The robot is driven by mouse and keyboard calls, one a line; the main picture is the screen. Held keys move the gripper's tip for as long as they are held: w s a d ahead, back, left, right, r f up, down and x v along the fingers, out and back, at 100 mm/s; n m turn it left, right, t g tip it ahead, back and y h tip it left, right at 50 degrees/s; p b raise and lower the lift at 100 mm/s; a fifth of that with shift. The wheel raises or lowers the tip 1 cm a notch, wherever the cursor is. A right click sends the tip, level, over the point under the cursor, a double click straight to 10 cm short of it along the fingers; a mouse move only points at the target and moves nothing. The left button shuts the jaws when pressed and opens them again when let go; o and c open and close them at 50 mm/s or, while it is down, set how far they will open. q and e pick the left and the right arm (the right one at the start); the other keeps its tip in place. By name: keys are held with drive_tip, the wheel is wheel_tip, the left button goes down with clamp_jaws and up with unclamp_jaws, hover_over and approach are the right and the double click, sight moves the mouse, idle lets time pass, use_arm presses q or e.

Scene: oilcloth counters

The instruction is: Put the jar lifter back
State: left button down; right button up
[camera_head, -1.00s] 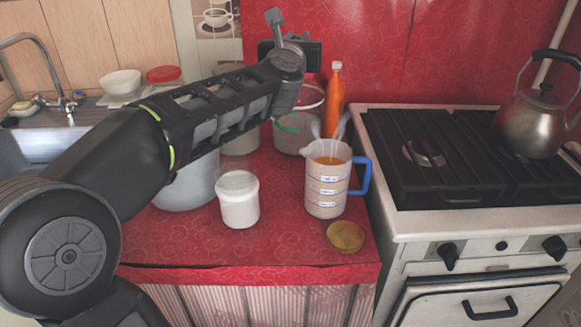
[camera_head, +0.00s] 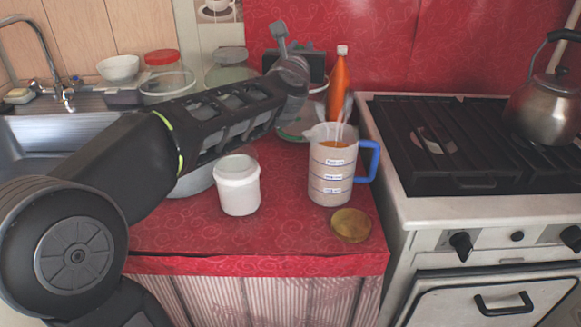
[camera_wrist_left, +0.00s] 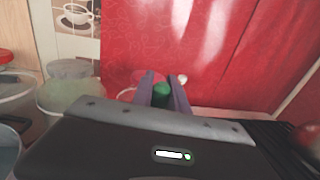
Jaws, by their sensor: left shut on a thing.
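My left arm reaches across from the left, and its wrist sits above the back of the red counter. The fingers are hidden behind the wrist in the head view. In the left wrist view my left gripper (camera_wrist_left: 163,80) is shut on a green piece (camera_wrist_left: 162,95), which I take to be the jar lifter. The rest of it is hidden by the gripper. A clear measuring jug (camera_head: 330,180) with a blue handle stands in front of the wrist, apart from it. It has something orange inside and greyish pieces sticking up. My right gripper is not in view.
A white tub (camera_head: 238,187) and a brass-coloured lid (camera_head: 350,225) are near the counter's front. An orange bottle (camera_head: 339,85) stands behind the jug. Glass jars (camera_head: 229,68) stand behind my arm. The stove (camera_head: 440,205) with a kettle (camera_head: 545,110) is on the right.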

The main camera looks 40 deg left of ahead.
use_arm(q)
wheel_tip(320, 180, down, 6)
drive_tip(key=b, duration=0.2)
drive_tip(key=shift+b, duration=0.35)
drive_tip(key=shift+f, duration=0.1)
drive_tip(key=shift+f+b, duration=0.7)
drive_tip(key=shift+f, duration=1.15)
drive_tip(key=shift+f, duration=0.15)
drive_tip(key=c, duration=1.3)
unclamp_jaws()
